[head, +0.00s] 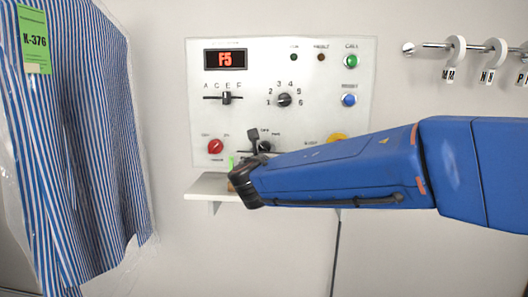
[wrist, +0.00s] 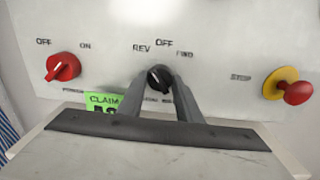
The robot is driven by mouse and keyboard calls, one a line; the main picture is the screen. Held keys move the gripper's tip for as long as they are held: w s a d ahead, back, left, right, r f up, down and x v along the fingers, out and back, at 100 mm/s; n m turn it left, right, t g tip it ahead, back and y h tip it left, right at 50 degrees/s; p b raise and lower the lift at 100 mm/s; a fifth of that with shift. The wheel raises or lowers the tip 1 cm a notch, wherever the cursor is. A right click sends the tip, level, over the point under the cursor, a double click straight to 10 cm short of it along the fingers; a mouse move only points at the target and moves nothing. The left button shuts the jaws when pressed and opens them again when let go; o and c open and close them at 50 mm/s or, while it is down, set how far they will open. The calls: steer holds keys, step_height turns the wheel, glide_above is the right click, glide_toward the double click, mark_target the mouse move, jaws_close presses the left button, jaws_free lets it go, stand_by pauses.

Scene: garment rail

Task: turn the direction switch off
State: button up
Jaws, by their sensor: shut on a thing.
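The direction switch (wrist: 159,77) is a round black knob on the pale panel, with REV at its upper left, OFF above and FWD at its right. Its small white mark appears to point up and left, toward the REV side; the exact setting is hard to tell. My gripper (wrist: 160,88) is shut on the knob, one grey finger on each side. In the head view the switch (head: 264,147) shows beside the dark fingers of my gripper (head: 257,142), and my forearm comes in from the right. Part of the label below the knob is hidden by the fingers.
A red power knob (wrist: 62,66) is left of the switch; a red stop button (wrist: 297,92) on yellow is right. A green claim ticket (wrist: 103,100) is partly hidden behind my gripper. A shelf (head: 207,186) juts out below the panel. A striped bagged garment (head: 80,140) hangs left.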

steer(key=m, duration=0.3)
steer(key=shift+m, duration=2.2)
steer(key=o, duration=1)
steer(key=shift+o, duration=0.2)
steer(key=shift+s, duration=0.15)
steer(key=s, duration=1.7)
steer(key=shift+a, duration=0.3)
